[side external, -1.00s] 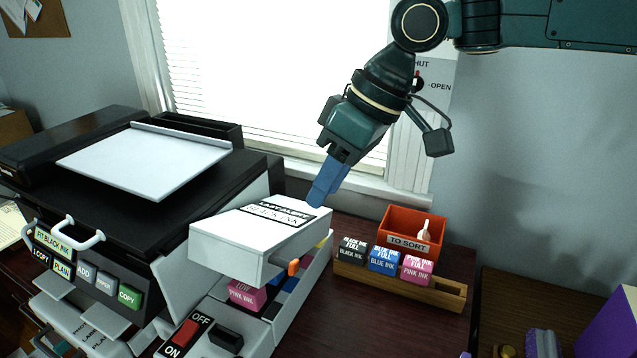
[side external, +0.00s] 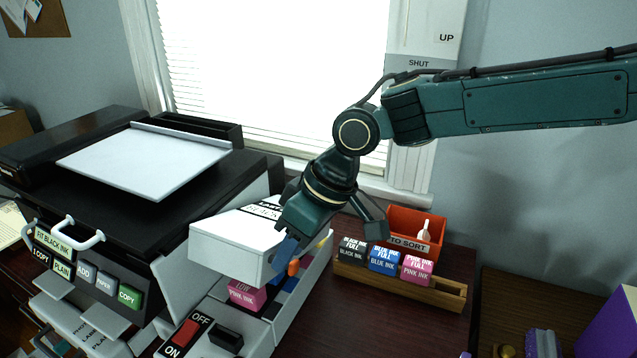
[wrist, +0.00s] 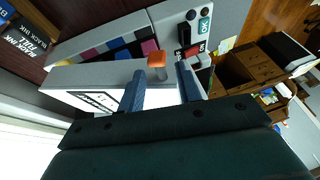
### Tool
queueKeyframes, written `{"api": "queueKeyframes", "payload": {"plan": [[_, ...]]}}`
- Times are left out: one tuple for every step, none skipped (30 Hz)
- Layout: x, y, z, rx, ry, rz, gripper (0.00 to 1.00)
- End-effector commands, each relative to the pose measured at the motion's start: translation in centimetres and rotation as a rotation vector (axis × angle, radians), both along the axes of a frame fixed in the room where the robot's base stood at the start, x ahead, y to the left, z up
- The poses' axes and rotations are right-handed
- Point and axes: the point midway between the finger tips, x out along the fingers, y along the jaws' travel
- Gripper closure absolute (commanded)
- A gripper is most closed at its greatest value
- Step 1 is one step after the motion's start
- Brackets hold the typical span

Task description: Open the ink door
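The white ink door (side external: 228,248) stands on the right side of the printer, over the ink slots, with a black-lettered label on top. Its orange knob (side external: 293,268) is at the front right edge. My gripper (side external: 284,262) is low beside that edge, its blue fingers by the knob. In the wrist view my gripper (wrist: 160,72) has its two fingers apart, with the orange knob (wrist: 155,58) between and around the level of the tips. I cannot tell whether a finger touches it. A pink ink cartridge (side external: 246,295) shows under the door.
Black, blue and pink full ink cartridges stand in a wooden rack (side external: 400,286) to the right. An orange "TO SORT" bin (side external: 425,222) is behind it. A red on/off switch (side external: 186,332) is at the printer's front. Dark desk is clear between printer and rack.

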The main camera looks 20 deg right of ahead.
Motion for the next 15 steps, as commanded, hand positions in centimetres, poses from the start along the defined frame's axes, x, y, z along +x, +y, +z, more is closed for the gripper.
{"api": "queueKeyframes", "payload": {"plan": [[0.03,0.15,-0.33,-0.001,0.001,0.000,0.66],[0.06,0.20,-0.44,0.000,0.000,0.000,0.66],[0.10,0.25,-0.56,0.000,0.000,0.000,0.66],[0.10,0.28,-0.61,0.001,-0.001,0.000,0.66],[0.12,0.30,-0.65,0.001,-0.001,0.000,0.66],[0.13,0.31,-0.69,0.001,-0.001,0.000,0.66],[0.14,0.32,-0.71,0.000,-0.001,-0.001,0.66],[0.14,0.32,-0.71,0.000,-0.001,-0.001,0.66],[0.14,0.32,-0.71,0.000,-0.001,-0.001,0.66],[0.13,0.31,-0.70,0.000,-0.001,-0.001,0.66],[0.13,0.31,-0.70,0.000,-0.001,-0.001,0.66],[0.14,0.31,-0.70,0.000,-0.001,-0.001,0.66],[0.14,0.30,-0.69,0.000,-0.001,-0.001,0.66],[0.14,0.30,-0.69,0.000,-0.001,-0.001,0.72],[0.14,0.30,-0.69,0.000,-0.001,-0.001,0.79]]}}
